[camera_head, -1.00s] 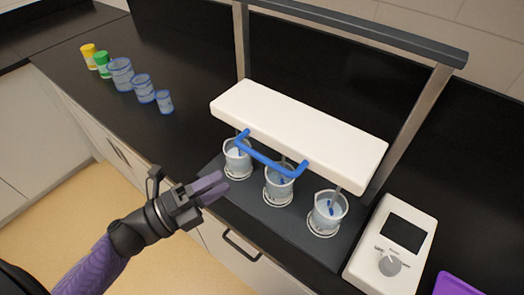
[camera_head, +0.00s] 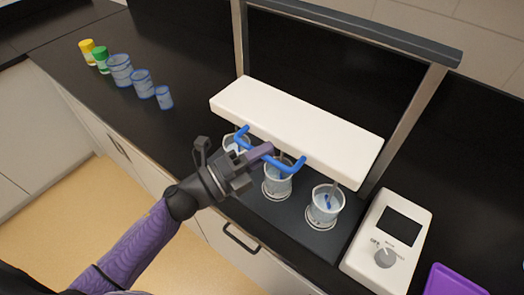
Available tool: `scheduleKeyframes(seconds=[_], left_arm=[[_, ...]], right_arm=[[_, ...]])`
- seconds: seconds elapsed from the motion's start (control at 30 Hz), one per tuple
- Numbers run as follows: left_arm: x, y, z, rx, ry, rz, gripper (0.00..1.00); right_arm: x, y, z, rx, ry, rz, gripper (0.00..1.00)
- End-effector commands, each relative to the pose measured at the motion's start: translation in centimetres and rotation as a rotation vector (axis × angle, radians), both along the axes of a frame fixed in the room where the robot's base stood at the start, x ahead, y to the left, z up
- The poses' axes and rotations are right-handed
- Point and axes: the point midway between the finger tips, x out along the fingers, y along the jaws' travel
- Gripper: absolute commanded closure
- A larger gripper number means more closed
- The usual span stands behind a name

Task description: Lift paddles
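A white stirrer head (camera_head: 295,127) hangs from a metal frame above three clear beakers: left (camera_head: 229,144), middle (camera_head: 277,184) and right (camera_head: 324,207). A blue handle (camera_head: 292,166) sticks out from the front of the head. Thin shafts run down from the head, and a small blue paddle (camera_head: 328,202) shows inside the right beaker. My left gripper (camera_head: 257,160) is at the handle, its purple finger overlapping the middle of the bar. Whether the fingers close on the bar is hidden. My arm partly covers the left beaker. My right gripper is not visible.
A white control box (camera_head: 388,240) with a dark screen and knob stands right of the dark base. A purple tray (camera_head: 452,282) lies at lower right. Empty cups (camera_head: 120,70), a green-lidded jar (camera_head: 102,62) and a yellow-lidded jar (camera_head: 87,49) stand at upper left.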

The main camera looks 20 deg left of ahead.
Motion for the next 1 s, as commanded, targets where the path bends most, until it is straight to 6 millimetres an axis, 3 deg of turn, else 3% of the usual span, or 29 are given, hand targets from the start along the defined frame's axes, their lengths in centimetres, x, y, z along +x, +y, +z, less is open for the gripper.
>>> scheduleKeyframes(seconds=[0.1, 1.0], left_arm=[[-0.01, 0.01, -0.01, 0.0, 0.0, 0.0, 1.0], [-0.03, 0.02, -0.07, 0.001, 0.002, 0.0, 1.0]], right_arm=[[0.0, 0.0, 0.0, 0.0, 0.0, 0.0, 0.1], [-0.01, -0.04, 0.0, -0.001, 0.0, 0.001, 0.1]])
